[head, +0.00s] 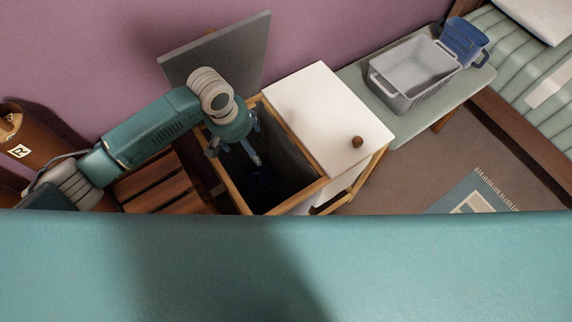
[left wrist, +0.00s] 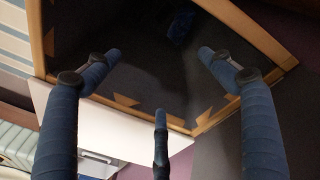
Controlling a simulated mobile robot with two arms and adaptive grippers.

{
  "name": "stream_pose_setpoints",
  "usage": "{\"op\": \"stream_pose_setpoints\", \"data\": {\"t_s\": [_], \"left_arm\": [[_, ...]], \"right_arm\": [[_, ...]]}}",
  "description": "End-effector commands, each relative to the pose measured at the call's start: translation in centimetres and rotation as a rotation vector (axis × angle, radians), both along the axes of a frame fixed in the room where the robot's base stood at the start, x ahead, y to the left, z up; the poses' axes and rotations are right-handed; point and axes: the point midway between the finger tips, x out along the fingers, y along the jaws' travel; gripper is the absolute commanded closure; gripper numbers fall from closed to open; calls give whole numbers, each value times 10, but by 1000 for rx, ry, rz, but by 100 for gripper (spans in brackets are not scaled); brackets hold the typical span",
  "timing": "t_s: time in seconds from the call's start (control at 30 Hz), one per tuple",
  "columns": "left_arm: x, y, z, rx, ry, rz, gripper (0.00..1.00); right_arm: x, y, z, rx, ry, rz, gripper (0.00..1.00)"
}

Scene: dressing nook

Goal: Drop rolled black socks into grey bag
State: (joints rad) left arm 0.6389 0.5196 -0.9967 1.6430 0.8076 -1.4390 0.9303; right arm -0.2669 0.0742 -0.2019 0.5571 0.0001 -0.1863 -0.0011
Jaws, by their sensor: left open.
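The grey bag (head: 292,158) hangs as a dark liner inside a wooden frame (head: 303,193), open at the top. My left gripper (head: 240,147) is over this opening, pointing down, with its fingers spread and nothing between them. In the left wrist view my left gripper (left wrist: 159,75) also shows apart and empty above the dark bag interior (left wrist: 130,30). A small dark blue item (head: 262,178) lies deep in the bag; it also shows in the left wrist view (left wrist: 181,27). I cannot make out rolled black socks. My right gripper is not in view.
A grey panel (head: 235,50) stands raised behind the frame. A white surface with a brown knob (head: 357,141) adjoins it on the right. A pale bench (head: 390,125) carries a grey basket (head: 412,85) and a blue container (head: 463,42). A slatted wooden seat (head: 155,190) is at left.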

Motion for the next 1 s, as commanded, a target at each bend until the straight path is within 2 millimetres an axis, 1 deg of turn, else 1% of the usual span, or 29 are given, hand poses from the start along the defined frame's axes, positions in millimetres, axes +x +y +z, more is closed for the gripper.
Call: {"op": "stream_pose_setpoints", "data": {"t_s": [0.03, 0.3, 0.4, 0.5, 0.67, 0.87, 0.93, 1.0], "left_arm": [[0, 1, 11, -1, -4, -2, 19], [-6, 10, 68, 0, -4, 0, 19], [-8, 12, 84, 1, -4, 1, 19], [-9, 13, 95, 1, -2, 0, 19], [-11, 15, 103, 2, -2, -1, 19], [-11, 15, 103, 2, -1, 0, 19], [-11, 15, 103, 2, -1, 0, 19], [-11, 15, 103, 2, -1, 0, 19]], "right_arm": [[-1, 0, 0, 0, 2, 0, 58], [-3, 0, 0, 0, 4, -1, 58], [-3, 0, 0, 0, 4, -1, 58], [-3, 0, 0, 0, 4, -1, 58], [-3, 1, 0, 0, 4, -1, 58], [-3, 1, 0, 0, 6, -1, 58], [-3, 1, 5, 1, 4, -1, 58], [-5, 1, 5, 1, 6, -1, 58]]}}
